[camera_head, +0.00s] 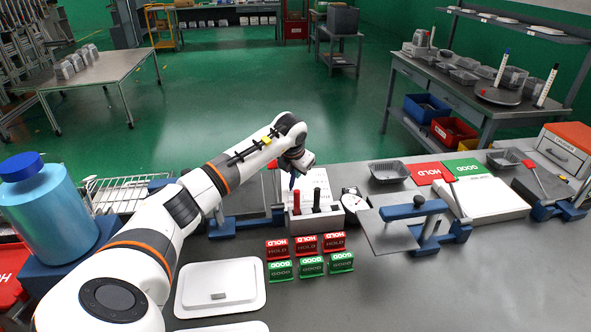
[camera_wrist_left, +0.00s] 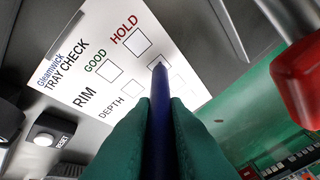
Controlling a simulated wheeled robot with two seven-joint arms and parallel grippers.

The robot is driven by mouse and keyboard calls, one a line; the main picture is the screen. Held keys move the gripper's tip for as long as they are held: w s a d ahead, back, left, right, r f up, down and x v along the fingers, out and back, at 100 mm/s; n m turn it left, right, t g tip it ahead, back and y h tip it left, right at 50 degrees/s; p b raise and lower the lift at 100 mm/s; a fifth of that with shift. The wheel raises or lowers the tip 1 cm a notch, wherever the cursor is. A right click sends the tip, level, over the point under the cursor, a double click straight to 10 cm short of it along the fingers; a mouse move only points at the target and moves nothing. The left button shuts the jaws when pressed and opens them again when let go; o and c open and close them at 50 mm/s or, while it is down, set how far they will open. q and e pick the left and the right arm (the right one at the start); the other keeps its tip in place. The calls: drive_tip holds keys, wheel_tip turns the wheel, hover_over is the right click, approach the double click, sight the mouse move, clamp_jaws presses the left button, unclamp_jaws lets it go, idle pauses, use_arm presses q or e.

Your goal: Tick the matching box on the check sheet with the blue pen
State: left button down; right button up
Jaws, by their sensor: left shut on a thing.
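My left gripper (camera_head: 294,172) is shut on the blue pen (camera_wrist_left: 162,110), which points down at the check sheet (camera_wrist_left: 185,40). The sheet is white, with GOOD and HOLD columns and RIM and DEPTH rows. In the left wrist view the pen tip overlaps the box in the DEPTH row under HOLD; I cannot tell whether it touches the paper. The visible RIM boxes and the DEPTH box under GOOD look blank. In the head view the sheet (camera_head: 318,184) lies behind the pen holder, partly covered by the gripper. My right gripper is out of view.
A white pen holder (camera_head: 314,222) with a black and a red pen stands in front of the sheet. Red HOLD (camera_head: 306,243) and green GOOD (camera_head: 311,265) blocks are nearer. A foil tray (camera_head: 388,172) sits to the right. A reset button (camera_wrist_left: 47,137) is beside the sheet.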

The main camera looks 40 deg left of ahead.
use_arm(q)
drive_tip(key=shift+s+r, duration=0.1)
idle(0.4)
drive_tip(key=shift+r+p, duration=2.1)
drive_tip(key=shift+r, duration=0.9)
